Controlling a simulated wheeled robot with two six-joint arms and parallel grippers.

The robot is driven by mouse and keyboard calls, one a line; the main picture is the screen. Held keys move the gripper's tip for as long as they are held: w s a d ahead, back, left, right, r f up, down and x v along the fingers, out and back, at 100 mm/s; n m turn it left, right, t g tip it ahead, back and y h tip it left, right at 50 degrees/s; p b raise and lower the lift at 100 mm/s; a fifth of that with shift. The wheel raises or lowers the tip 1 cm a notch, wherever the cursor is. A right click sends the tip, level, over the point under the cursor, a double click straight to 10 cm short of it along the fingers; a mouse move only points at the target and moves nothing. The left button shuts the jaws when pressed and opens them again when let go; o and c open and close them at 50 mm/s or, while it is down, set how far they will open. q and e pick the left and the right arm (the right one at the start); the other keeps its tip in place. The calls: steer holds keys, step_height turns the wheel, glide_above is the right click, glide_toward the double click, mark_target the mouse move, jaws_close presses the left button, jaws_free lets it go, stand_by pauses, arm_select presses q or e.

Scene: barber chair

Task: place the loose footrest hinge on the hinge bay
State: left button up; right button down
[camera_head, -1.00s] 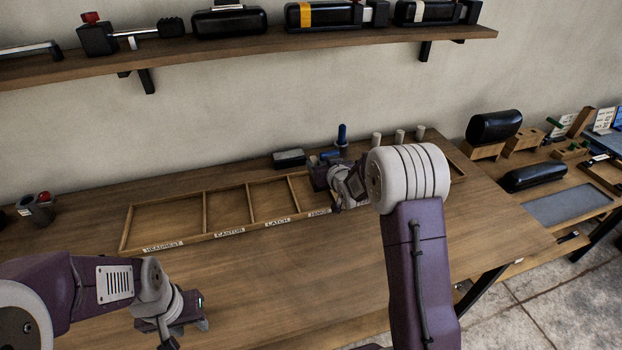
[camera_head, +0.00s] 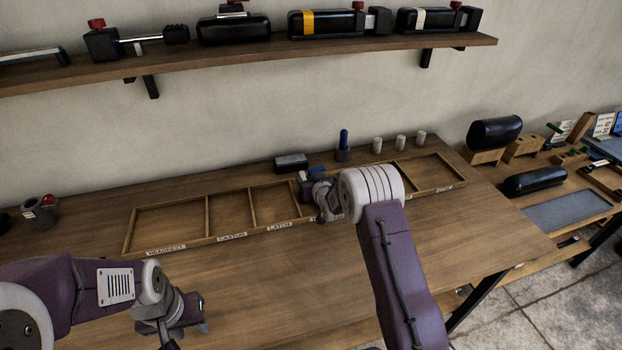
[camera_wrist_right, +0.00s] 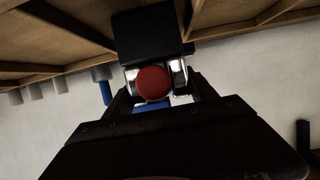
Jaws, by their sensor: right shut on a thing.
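My right gripper (camera_head: 305,183) is over the tray, around the bay right of the latch bay, its jaws mostly hidden by the wrist. In the right wrist view it is shut on a black block with a red round knob and bright metal sides, which I take as the loose footrest hinge (camera_wrist_right: 155,35). The hinge bay (camera_head: 308,211) is largely covered by my right arm, and its label is hidden. I cannot tell whether the hinge touches the tray. My left gripper (camera_head: 203,325) is low at the left front; its jaws are unclear.
Headrest (camera_head: 170,222), castor (camera_head: 230,215) and latch (camera_head: 273,203) bays look empty. Behind the tray stand a dark block (camera_head: 291,162), a blue-handled tool (camera_head: 344,142) and several grey cylinders (camera_head: 400,143). A shelf (camera_head: 250,57) hangs above. The front tabletop is clear.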

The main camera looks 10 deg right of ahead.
steer(key=shift+f, duration=0.1)
steer(key=shift+c, duration=1.4)
jaws_free()
steer(key=shift+r, duration=0.3)
steer(key=shift+s, duration=0.4)
steer(key=v, duration=1.1)
steer(key=s+f+g, duration=0.1)
steer(key=s+g, duration=0.1)
steer(key=s, duration=0.3)
steer(key=s+f+g, duration=0.2)
steer(key=s+g, duration=0.1)
steer(key=s, duration=0.2)
steer(key=s+f+g, duration=0.1)
steer(key=s+g, duration=0.1)
steer(key=s, duration=0.3)
steer(key=shift+s+a+f+m+b, duration=0.25)
steer(key=shift+s+f+m+b, duration=0.05)
steer(key=shift+s+b, duration=0.1)
steer(key=s+g, duration=0.1)
steer(key=s, duration=0.3)
steer(key=s+g, duration=0.2)
steer(key=s, duration=0.3)
steer(key=s+a+g, duration=0.1)
steer(key=s+g, duration=0.1)
steer(key=s, duration=0.3)
steer(key=shift+f, duration=0.35)
